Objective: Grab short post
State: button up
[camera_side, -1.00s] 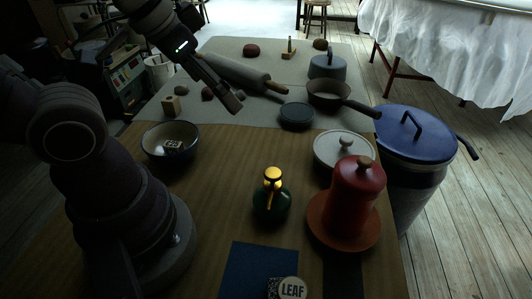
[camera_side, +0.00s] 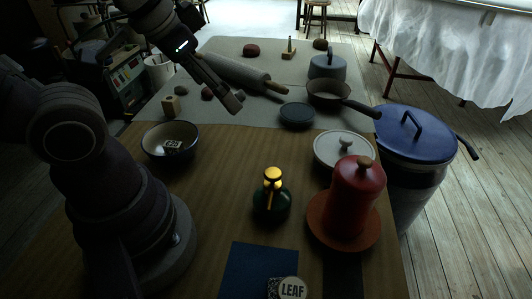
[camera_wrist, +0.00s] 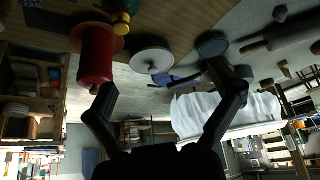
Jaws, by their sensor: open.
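My gripper (camera_side: 234,102) hangs over the grey cloth at the far part of the table in the side view. In the wrist view its two fingers (camera_wrist: 167,80) are spread wide with nothing between them. A small upright wooden block (camera_side: 171,105) stands on the cloth left of the gripper. A wooden base with a thin upright peg (camera_side: 289,50) stands farther back. Either could be the short post; I cannot tell which. The wrist view faces sideways and shows neither clearly.
A rolling pin (camera_side: 240,74) lies just behind my gripper. A dark round disc (camera_side: 297,115), a saucepan (camera_side: 328,94) and a lidded dish (camera_side: 343,153) stand to the right. A bowl (camera_side: 170,142), green bottle (camera_side: 272,201) and red canister (camera_side: 356,200) are nearer. Bare wood lies between them.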

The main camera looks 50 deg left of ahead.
jog(key=shift+c, duration=1.1)
jog(key=n+g+y, duration=0.2)
jog(key=n+y, duration=0.1)
jog(key=n, duration=0.6)
send_over(168, 99)
jog(key=s+d, duration=0.2)
jog(key=d, duration=0.1)
notch_tip(168, 99, down, 10)
jog(key=x, duration=1)
jog(key=shift+s+a+f, duration=0.25)
jog(key=shift+s+a, duration=0.1)
jog(key=shift+c, duration=0.2)
